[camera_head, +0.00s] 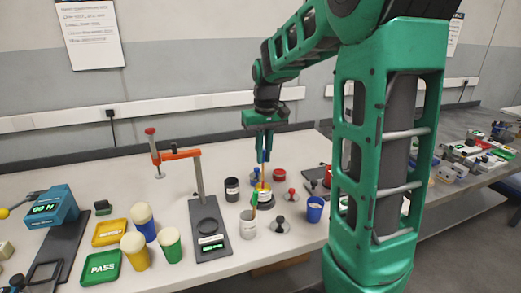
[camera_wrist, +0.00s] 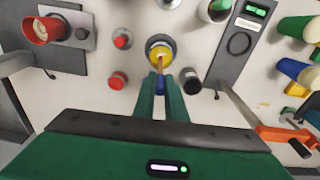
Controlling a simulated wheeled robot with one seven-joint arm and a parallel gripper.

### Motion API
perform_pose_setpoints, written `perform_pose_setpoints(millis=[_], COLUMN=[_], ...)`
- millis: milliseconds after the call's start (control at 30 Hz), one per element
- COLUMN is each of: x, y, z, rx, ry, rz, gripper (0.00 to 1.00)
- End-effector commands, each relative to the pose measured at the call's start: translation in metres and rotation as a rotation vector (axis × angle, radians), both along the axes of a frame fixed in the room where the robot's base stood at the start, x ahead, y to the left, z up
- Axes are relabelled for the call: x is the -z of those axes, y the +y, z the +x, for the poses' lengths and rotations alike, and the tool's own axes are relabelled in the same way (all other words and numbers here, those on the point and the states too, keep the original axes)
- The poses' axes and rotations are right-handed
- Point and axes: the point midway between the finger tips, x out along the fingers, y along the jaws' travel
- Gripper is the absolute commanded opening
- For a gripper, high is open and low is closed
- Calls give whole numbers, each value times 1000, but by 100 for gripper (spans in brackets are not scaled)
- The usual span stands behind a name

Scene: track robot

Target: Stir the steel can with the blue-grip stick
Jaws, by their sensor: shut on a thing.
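My gripper (camera_head: 263,157) is shut on the blue-grip stick (camera_head: 262,170) and points down over the table; its two fingers (camera_wrist: 161,84) also show in the wrist view. The blue grip is mostly hidden between the fingers. The stick's thin lower part runs down to a can with a yellow band or rim (camera_head: 264,194), which seems to be the steel can. In the wrist view the stick overlaps this can's mouth (camera_wrist: 159,50). The tip appears to be inside, but its depth is hidden.
A dark can (camera_head: 232,189) stands close to the left, and a pale cup (camera_head: 248,226) holding a green-tipped thing stands in front. A red can (camera_head: 279,175) and a blue cup (camera_head: 314,210) are to the right. A grey stand with an orange arm (camera_head: 209,225) rises at left.

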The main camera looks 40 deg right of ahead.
Motion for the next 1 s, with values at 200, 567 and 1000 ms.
perform_pose_setpoints(millis=[200,567,1000], x=[16,38,45], y=[0,0,-1], z=[0,0,-1], rx=[0,0,1], ry=[2,1,1], rz=[0,0,0], gripper=[0,0,0])
